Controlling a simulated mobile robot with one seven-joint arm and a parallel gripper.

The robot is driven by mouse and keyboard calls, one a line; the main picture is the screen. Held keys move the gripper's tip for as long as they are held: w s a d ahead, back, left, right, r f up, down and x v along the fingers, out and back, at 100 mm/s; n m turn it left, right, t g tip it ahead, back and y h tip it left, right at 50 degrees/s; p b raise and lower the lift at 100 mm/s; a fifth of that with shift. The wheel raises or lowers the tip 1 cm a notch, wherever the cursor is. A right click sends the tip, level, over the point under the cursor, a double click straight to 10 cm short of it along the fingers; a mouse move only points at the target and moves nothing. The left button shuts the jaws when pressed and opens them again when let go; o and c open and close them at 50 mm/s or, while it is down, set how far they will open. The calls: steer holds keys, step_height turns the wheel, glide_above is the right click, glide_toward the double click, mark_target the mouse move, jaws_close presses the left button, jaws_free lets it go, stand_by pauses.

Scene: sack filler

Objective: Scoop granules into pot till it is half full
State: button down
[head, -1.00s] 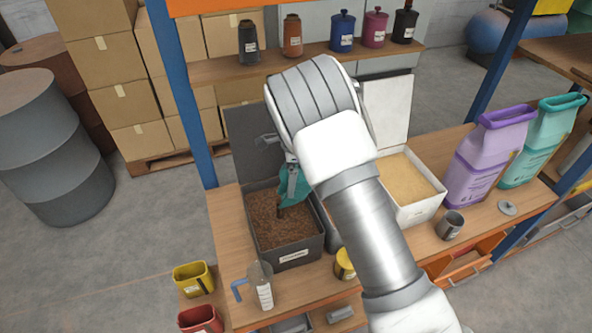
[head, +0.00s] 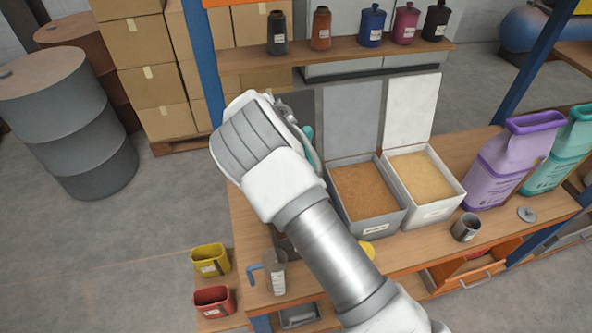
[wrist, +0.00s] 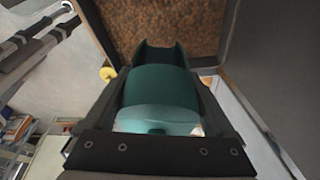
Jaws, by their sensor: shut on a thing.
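My gripper (wrist: 158,108) is shut on a teal scoop (wrist: 158,85), seen in the wrist view with its far end over brown granules (wrist: 190,22) in a dark bin. I cannot tell whether the scoop touches the granules or holds any. In the head view my arm hides the gripper and most of that bin; only a sliver of teal (head: 309,139) shows. A small grey metal pot (head: 466,228) stands upright at the front right of the bench, with a grey lid (head: 527,214) lying beside it. The pot's contents are not visible.
Two open bins stand right of my arm, one with orange-brown granules (head: 365,190), one with pale granules (head: 425,174). A clear measuring jug (head: 277,275) is at the front edge. A shelf (head: 345,50) with jars crosses behind.

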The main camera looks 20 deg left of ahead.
steer(key=shift+r+g+y+b, duration=0.45)
steer(key=shift+r+y+b, duration=0.35)
steer(key=shift+y, duration=0.6)
steer(key=shift+r+g+y+b, duration=0.45)
steer(key=shift+r+y+b, duration=0.25)
steer(key=shift+y, duration=0.7)
steer(key=shift+f, duration=0.1)
